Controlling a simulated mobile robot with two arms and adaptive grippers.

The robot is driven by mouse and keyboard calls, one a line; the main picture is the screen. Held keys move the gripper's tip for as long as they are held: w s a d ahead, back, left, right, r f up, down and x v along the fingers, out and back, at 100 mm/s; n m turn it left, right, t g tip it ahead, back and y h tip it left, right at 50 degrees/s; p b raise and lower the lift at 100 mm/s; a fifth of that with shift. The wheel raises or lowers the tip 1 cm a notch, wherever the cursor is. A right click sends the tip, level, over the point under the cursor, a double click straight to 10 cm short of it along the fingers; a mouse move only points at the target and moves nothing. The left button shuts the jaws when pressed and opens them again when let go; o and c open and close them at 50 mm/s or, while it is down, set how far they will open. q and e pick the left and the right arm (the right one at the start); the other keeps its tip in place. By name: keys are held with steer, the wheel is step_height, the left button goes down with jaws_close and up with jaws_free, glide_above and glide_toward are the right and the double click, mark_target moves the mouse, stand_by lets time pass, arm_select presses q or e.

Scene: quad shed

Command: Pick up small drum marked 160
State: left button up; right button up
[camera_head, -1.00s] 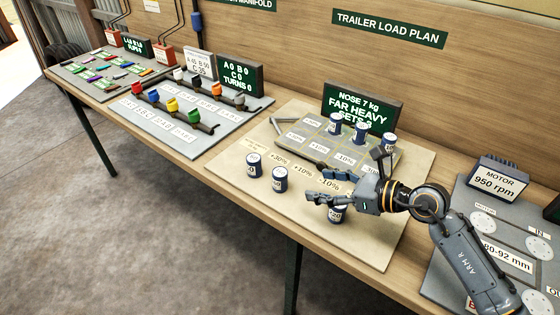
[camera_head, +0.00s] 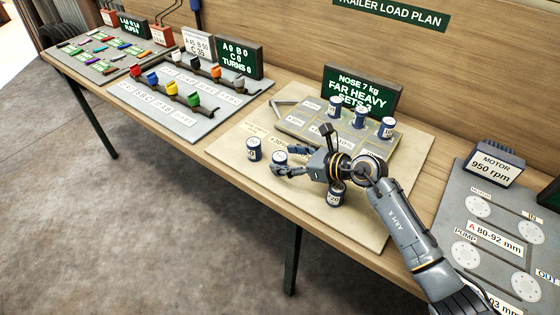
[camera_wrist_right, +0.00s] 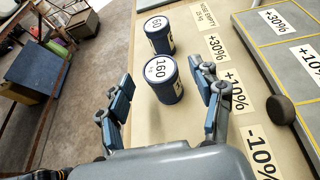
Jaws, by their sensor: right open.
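The small drum marked 160 (camera_wrist_right: 163,82) is dark blue with a white top label and stands upright on the beige board. In the right wrist view it stands between the tips of my open right gripper (camera_wrist_right: 162,103), with a gap on either side. In the head view my right gripper (camera_head: 283,165) reaches left over the board, and its fingers partly cover the same drum (camera_head: 279,157). A drum marked 60 (camera_wrist_right: 158,36) stands just beyond it; it also shows in the head view (camera_head: 254,149). My left gripper is in neither view.
Another drum (camera_head: 335,196) stands under my right wrist. Three drums stand on the grey trailer plan, including a middle one (camera_head: 360,117). A lit sign (camera_head: 360,92) stands behind it. The beige board (camera_head: 232,150) is clear on its left side.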

steer(key=shift+x, duration=1.1)
steer(key=shift+w+a+f, duration=0.1)
steer(key=shift+w+a, duration=0.05)
steer(key=shift+w, duration=0.05)
steer(key=c, duration=1.2)
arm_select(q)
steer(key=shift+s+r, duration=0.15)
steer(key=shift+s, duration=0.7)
arm_select(e)
steer(key=shift+c, duration=0.6)
